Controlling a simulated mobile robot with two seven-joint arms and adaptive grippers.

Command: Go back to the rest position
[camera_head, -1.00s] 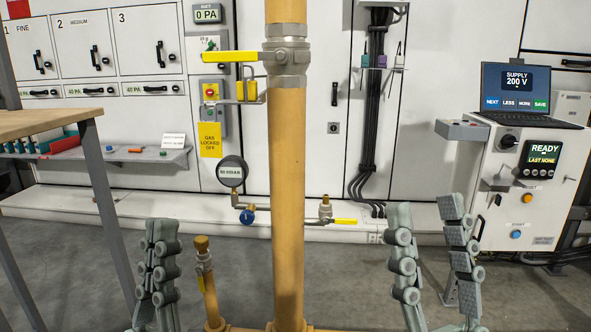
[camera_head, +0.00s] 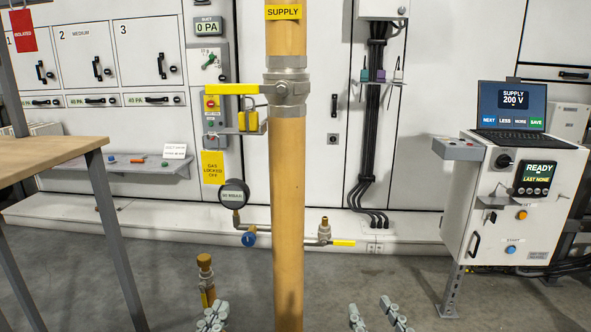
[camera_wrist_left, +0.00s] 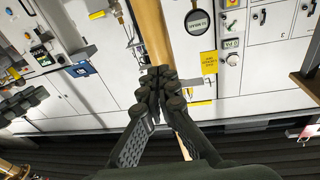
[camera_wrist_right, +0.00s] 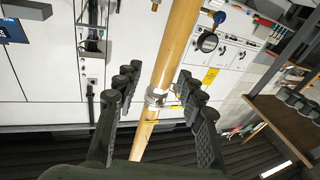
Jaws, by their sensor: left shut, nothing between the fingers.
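My left gripper (camera_head: 212,318) shows at the bottom edge of the head view, left of the yellow supply pipe (camera_head: 289,200). In the left wrist view my left gripper (camera_wrist_left: 158,78) has its fingers together with nothing between them. My right gripper (camera_head: 378,318) shows at the bottom edge of the head view, right of the pipe. In the right wrist view my right gripper (camera_wrist_right: 152,88) has its fingers wide apart. The pipe shows behind the gap, and nothing is held. Most of both arms is hidden below the head view.
A wooden-topped bench (camera_head: 50,155) stands at the left. A control cabinet (camera_head: 510,205) with a laptop (camera_head: 512,108) stands at the right. The pipe carries a yellow-handled valve (camera_head: 288,88). A short capped pipe (camera_head: 205,275) stands near my left gripper. Grey floor between pipe and cabinet is clear.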

